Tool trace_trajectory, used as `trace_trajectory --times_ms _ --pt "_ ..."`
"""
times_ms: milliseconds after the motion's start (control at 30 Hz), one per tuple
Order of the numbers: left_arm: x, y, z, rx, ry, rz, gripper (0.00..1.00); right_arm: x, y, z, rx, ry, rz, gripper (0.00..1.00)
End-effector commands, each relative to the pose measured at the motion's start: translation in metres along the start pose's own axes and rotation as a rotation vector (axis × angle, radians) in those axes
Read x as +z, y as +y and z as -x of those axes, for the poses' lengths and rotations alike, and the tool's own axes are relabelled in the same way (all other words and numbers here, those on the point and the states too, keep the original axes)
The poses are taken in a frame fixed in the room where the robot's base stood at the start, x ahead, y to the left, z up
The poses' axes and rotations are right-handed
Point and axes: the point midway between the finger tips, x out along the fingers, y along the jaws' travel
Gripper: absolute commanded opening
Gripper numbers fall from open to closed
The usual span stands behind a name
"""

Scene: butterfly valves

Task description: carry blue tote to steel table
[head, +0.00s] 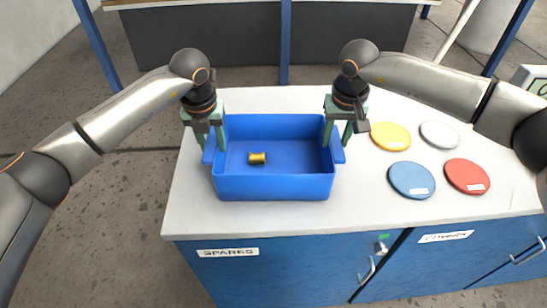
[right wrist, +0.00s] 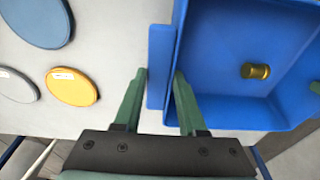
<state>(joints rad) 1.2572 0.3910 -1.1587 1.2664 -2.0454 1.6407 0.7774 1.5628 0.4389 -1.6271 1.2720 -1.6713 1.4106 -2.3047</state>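The blue tote (head: 275,187) sits upright on a light grey counter top, and part of it also shows in the right wrist view (right wrist: 240,112). A small brass-coloured cylinder (head: 257,158) lies inside it. My left gripper (head: 211,148) is at the tote's left side, its fingers pointing down on either side of the side handle. My right gripper (head: 337,146) is at the right side. In the right wrist view its fingers (right wrist: 161,75) straddle the tote's handle (right wrist: 159,66), one outside and one inside, with no clear grip. The left fingers' contact is not clear. The steel table is not identifiable.
The counter (head: 310,218) tops a blue cabinet (head: 290,270) labelled SPARES and COVERS. Yellow (head: 391,136), white (head: 439,134), blue (head: 411,180) and red (head: 467,176) discs lie right of the tote. A dark-fronted bench (head: 215,45) stands behind. Floor shows at left.

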Motion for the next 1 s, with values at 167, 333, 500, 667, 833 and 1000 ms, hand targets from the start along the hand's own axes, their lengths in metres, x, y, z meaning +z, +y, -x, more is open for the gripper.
trace_trajectory --times_ms 167,333,500,667,833,1000 --pt "0.0001 0.0 0.0003 0.0 0.0 0.0 0.19 -0.0001 -0.0001 0.0003 0.0 0.0 0.0 0.19" --pt "0.0002 0.0001 0.0004 0.0 -0.001 0.0 0.0 -0.0001 -0.0001 0.0004 0.0 0.0 0.0 0.0" --pt "0.0002 0.0001 0.0005 0.0 -0.001 0.0 0.0 -0.0002 0.0 0.0005 0.0 0.001 0.0 0.0" --pt "0.0003 0.0002 0.0005 0.0 -0.001 0.0 0.0 -0.0002 0.0 0.0005 0.0 0.001 0.0 0.0" --pt "0.0003 0.0002 0.0006 0.0 -0.001 0.001 0.0 -0.0002 0.0 0.0006 0.0 0.001 0.0 0.0" --pt "0.0004 0.0003 0.0006 0.0 -0.001 0.001 0.0 -0.0003 0.0 0.0006 0.0 0.001 0.0 0.0"
